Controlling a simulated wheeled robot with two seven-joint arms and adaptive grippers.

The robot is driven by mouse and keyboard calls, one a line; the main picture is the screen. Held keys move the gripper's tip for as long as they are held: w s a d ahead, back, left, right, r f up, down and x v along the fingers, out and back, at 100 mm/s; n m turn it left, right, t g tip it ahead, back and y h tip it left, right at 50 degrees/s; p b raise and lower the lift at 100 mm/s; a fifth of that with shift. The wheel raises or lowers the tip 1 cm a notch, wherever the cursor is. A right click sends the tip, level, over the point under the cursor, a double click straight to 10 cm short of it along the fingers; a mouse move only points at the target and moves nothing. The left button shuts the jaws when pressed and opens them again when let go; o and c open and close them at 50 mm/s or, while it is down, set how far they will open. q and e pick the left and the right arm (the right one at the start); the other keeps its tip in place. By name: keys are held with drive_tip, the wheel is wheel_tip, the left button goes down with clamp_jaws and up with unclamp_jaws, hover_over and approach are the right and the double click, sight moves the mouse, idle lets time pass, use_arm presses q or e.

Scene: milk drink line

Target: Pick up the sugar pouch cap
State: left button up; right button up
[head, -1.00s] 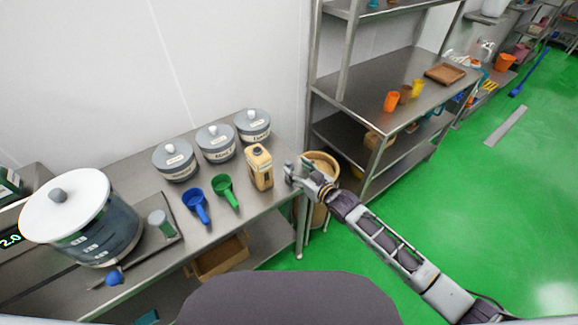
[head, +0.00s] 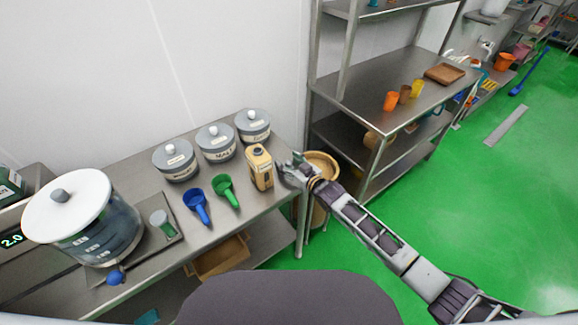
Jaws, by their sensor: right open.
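The sugar pouch (head: 260,169) is a tan, upright pack on the steel table near its right end. Its cap (head: 257,149) is a small dark piece on top of the pouch. My right gripper (head: 284,169) is open, just right of the pouch, with its fingers pointing left at about the height of the pouch's upper half. A small gap seems to lie between the fingertips and the pouch, though I cannot tell contact for sure. My left gripper is out of view.
Three grey lidded canisters (head: 217,145) stand along the wall behind the pouch. A blue scoop (head: 197,205) and a green scoop (head: 226,190) lie left of it. A large white-lidded dispenser (head: 82,217) stands at far left. A steel shelf (head: 372,95) is to the right.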

sight(289, 162)
drive_tip(key=c, duration=0.8)
drive_tip(key=shift+r, duration=5.05)
drive_tip(key=shift+r, duration=0.2)
